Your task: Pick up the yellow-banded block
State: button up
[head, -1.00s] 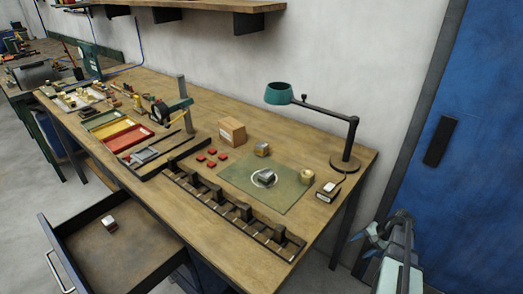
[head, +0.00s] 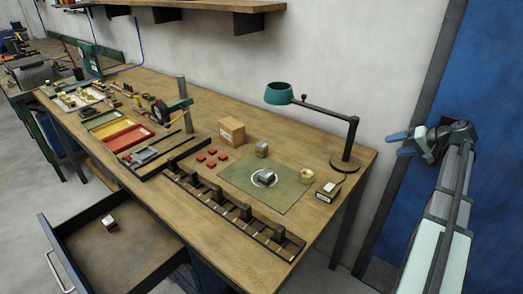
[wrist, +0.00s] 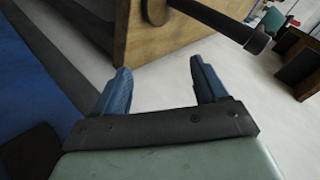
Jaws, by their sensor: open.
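A small block with yellowish sides (head: 262,149) sits at the back edge of the green mat (head: 285,198) on the workbench; it may be the yellow-banded block, but it is too small to make out a band. A grey metal block (head: 267,177) stands in the white ring on the mat. My gripper (head: 402,144) is raised to the right of the bench, before the blue door, far from the blocks. In the wrist view my gripper (wrist: 160,78) has its blue fingers spread with nothing between them.
A green lamp (head: 279,93) stands at the bench's back right. A black slotted rack (head: 232,213) runs along the front. An open drawer (head: 125,250) holds a small block (head: 110,223).

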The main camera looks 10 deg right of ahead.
jog(key=w+a+r+n+g, duration=0.1)
jog(key=w+a+r+n, duration=0.15)
jog(key=a+r, duration=0.55)
jog(key=w+a+r+n, duration=0.1)
jog(key=a+r+n, duration=0.25)
jog(key=a, duration=0.75)
jog(key=w+a+r+n+g, duration=0.15)
jog(key=a+r+n, duration=0.3)
jog(key=a, duration=0.55)
jog(key=m+g+h, duration=0.6)
jog(key=m, duration=0.7)
send_over(262, 144)
notch_tip(262, 144, down, 13)
jog(key=f, duration=0.7)
jog(key=shift+s+a+f, duration=0.15)
jog(key=shift+a+f, duration=0.1)
jog(key=shift+a, duration=0.1)
jog(key=shift+d+f, duration=0.15)
jog(key=shift+f, duration=1.15)
jog(key=shift+d+f, duration=0.1)
jog(key=shift+f, duration=1.2)
jog(key=shift+c, duration=0.3)
grip_shut()
